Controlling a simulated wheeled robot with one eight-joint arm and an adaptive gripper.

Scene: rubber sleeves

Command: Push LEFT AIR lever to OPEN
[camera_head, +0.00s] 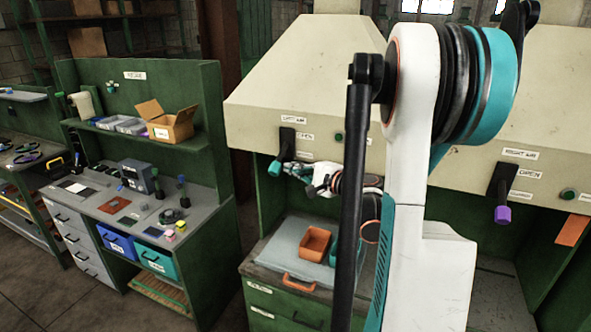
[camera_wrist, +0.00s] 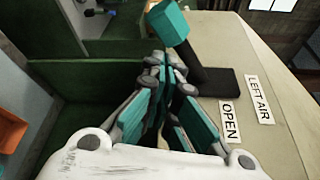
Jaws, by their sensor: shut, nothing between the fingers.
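The LEFT AIR lever (camera_head: 284,148) is on the front of the left cream hood. Its dark arm hangs down from a black plate and ends in a teal knob (camera_head: 275,168). In the wrist view the teal knob (camera_wrist: 169,22) is near the top, just beyond my fingertips. The OPEN label (camera_wrist: 229,121) and LEFT AIR label (camera_wrist: 259,99) are on the hood to the right. My gripper (camera_wrist: 167,70) is shut and empty, close to the lever arm; I cannot tell whether it touches. In the head view my gripper (camera_head: 298,169) is just right of the knob.
The RIGHT AIR lever (camera_head: 499,188) with a purple knob is on the right hood. An orange bin (camera_head: 315,243) stands on the bench under the left hood. A green workbench (camera_head: 140,200) with boxes and tools is at the left. My arm hides part of the hood.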

